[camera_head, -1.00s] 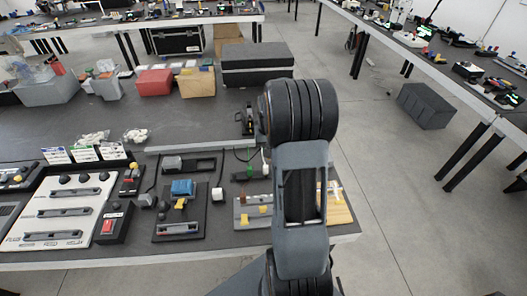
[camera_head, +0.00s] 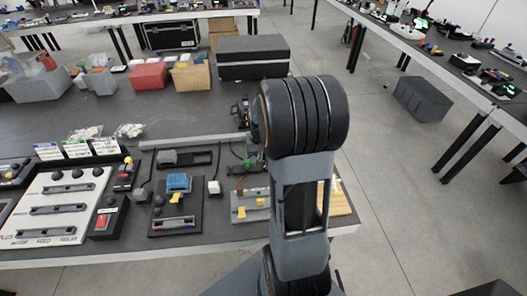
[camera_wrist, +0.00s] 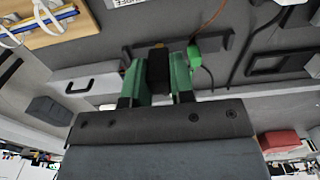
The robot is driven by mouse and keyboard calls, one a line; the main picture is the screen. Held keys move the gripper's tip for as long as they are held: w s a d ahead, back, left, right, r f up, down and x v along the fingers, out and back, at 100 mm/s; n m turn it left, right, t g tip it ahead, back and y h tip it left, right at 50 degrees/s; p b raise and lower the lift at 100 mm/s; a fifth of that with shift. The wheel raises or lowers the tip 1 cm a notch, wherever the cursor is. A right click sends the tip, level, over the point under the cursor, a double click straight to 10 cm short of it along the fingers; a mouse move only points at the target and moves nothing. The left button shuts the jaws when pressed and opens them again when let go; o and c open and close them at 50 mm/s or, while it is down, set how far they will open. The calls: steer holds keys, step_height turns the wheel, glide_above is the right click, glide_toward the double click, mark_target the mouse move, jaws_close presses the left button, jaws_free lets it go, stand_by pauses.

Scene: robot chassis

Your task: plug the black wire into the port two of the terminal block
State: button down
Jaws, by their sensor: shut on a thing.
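In the wrist view my gripper (camera_wrist: 158,72) has green fingers closed on a black block-like piece (camera_wrist: 158,66), which looks like the end of the black wire. The rest of that wire cannot be made out. Beyond the fingers is a dark rail (camera_wrist: 218,44) on the grey tabletop. A green connector (camera_wrist: 208,45) with a thin red wire lies just right of the fingers; I cannot tell if it touches them.
A white panel with black rails (camera_head: 58,208) and a red-switch box (camera_head: 104,220) stand at the table's near left. A wooden board (camera_wrist: 45,25) with coloured wires is at the wrist view's upper left.

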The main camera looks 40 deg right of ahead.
steer(key=s+a+f+b, duration=0.1)
steer(key=s+a, duration=0.2)
steer(key=a, duration=0.1)
steer(key=shift+s+a+f, duration=0.2)
steer(key=shift+s+f, duration=0.15)
steer(key=shift+s, duration=0.05)
steer(key=shift+f, duration=0.15)
stand_by(0.5)
steer(key=shift+f+b, duration=1.85)
steer(key=shift+f, duration=0.4)
steer(key=shift+f+b, duration=0.95)
steer(key=shift+f, duration=0.4)
steer(key=c, duration=0.9)
jaws_free()
step_height(320, 180, up, 14)
steer(key=p, duration=0.1)
